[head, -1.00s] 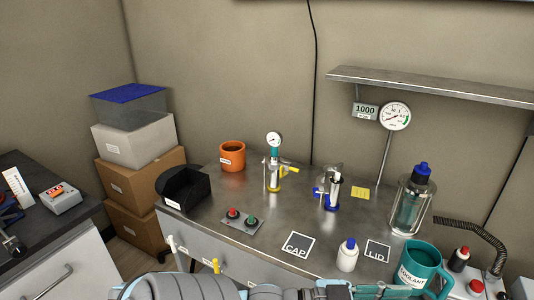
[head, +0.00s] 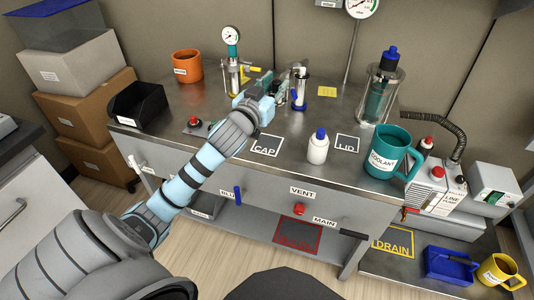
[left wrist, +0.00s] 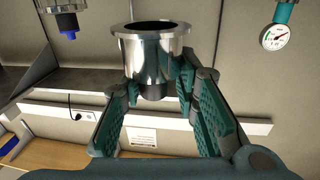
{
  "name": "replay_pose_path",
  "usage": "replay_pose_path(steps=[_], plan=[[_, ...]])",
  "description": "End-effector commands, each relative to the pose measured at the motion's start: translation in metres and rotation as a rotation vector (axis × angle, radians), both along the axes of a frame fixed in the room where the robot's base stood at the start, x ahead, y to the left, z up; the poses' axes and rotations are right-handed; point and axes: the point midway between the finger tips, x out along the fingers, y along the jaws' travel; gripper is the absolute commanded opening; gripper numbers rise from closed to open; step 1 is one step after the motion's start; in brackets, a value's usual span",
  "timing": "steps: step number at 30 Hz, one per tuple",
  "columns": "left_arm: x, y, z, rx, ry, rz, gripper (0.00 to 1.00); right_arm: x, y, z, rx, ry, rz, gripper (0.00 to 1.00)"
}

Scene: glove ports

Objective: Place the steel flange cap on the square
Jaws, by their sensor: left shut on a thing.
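The steel flange cap (left wrist: 153,47) is a shiny metal piece with a wide flange and a dark opening, seen in the left wrist view. My left gripper (left wrist: 158,88) is shut on its narrow dark end; the flange stands clear of the fingers. In the head view my left gripper (head: 281,85) is beside the steel vessel with blue valve handles (head: 300,92), and the cap is hard to make out there. The white-outlined square marked CAP (head: 272,142) lies bare near the table's front edge. My right gripper is not in view.
A white bottle with blue cap (head: 317,150) stands between the CAP square and the LID square (head: 350,139). A teal coolant mug (head: 392,150) and glass vessel (head: 380,92) are to the right. A gauge stand (head: 232,65) is behind my arm, left of the gripper.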

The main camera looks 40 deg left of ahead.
Motion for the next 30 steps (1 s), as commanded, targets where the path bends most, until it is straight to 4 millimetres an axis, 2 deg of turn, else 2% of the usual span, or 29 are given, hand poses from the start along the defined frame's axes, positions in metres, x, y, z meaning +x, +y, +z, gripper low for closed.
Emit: replay_pose_path(steps=[1, 3, 6, 8, 15, 18, 22, 27, 30], plan=[[0.005, 0.013, 0.002, 0.000, -0.006, 0.045, 0.00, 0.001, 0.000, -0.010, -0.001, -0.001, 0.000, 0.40], [0.009, 0.027, 0.008, 0.000, -0.003, 0.098, 0.00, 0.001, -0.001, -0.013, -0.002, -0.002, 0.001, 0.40], [0.011, 0.036, 0.002, 0.000, 0.002, 0.134, 0.00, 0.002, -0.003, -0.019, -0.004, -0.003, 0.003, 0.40], [0.011, 0.037, -0.012, 0.001, 0.003, 0.136, 0.00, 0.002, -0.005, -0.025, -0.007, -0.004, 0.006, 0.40], [0.011, 0.036, -0.107, 0.001, 0.004, 0.133, 0.00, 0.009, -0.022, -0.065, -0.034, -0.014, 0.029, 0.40], [0.011, 0.036, -0.133, 0.003, 0.004, 0.132, 0.00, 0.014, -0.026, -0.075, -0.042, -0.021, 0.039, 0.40], [0.011, 0.036, -0.149, 0.003, 0.002, 0.131, 0.00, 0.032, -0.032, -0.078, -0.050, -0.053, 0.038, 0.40], [0.011, 0.036, -0.183, 0.002, 0.003, 0.131, 0.00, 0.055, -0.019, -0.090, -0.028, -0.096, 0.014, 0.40], [0.011, 0.035, -0.188, 0.004, 0.002, 0.130, 0.00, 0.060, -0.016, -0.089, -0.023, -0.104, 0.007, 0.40]])
